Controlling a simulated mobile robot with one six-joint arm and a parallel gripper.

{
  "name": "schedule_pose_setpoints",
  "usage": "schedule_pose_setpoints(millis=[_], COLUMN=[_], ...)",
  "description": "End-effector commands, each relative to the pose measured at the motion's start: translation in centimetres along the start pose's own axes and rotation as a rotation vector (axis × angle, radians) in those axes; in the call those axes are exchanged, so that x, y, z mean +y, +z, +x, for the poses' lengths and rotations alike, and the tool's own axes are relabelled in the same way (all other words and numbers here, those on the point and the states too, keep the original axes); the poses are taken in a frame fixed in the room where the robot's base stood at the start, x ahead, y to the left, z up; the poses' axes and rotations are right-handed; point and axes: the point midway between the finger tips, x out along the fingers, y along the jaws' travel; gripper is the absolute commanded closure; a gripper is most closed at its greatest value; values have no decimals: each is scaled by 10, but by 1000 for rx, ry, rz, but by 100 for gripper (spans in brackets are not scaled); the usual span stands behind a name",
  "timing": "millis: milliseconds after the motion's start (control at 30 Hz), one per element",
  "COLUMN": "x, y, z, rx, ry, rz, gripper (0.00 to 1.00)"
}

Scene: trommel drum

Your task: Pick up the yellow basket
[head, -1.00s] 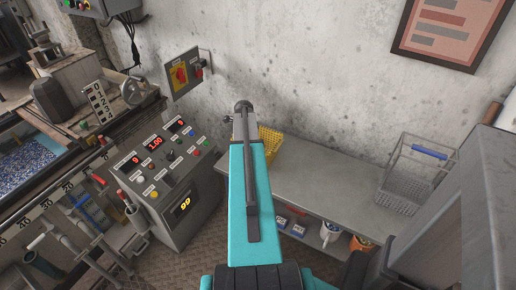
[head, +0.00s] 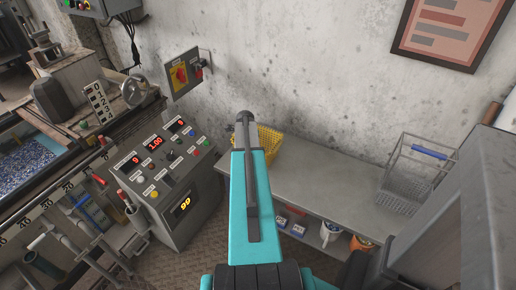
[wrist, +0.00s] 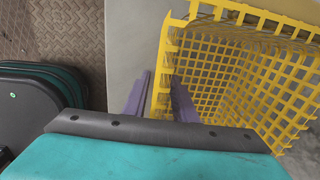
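The yellow basket (head: 270,142) stands on the grey bench against the wall in the head view, partly hidden behind my arm. In the wrist view the yellow basket (wrist: 228,62) fills the right side, with an open grid of walls and a thick rim; it looks empty. My gripper (wrist: 160,82) shows two purple fingers with a gap between them. One finger is left of the basket's near wall, outside it; the other is on the inner side. Whether either finger touches the wall cannot be told. In the head view the fingers are hidden behind my arm.
The grey bench (head: 320,185) has bare room right of the basket. A wire basket with a blue handle (head: 410,178) stands at its right end. A control console (head: 165,180) stands close on the left. Bins sit on the shelf below.

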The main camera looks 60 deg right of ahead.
Motion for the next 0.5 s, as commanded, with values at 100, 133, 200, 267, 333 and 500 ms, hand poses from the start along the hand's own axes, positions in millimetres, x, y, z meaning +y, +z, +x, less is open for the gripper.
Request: schedule_pose_setpoints(millis=[100,133,200,267,333,500], x=[0,0,0,0,0,0], y=[0,0,0,0,0,0], z=[0,0,0,0,0,0], rx=[0,0,0,0,0,0], ry=[0,0,0,0,0,0], rz=[0,0,0,0,0,0], gripper=[80,85,97,100,100,100])
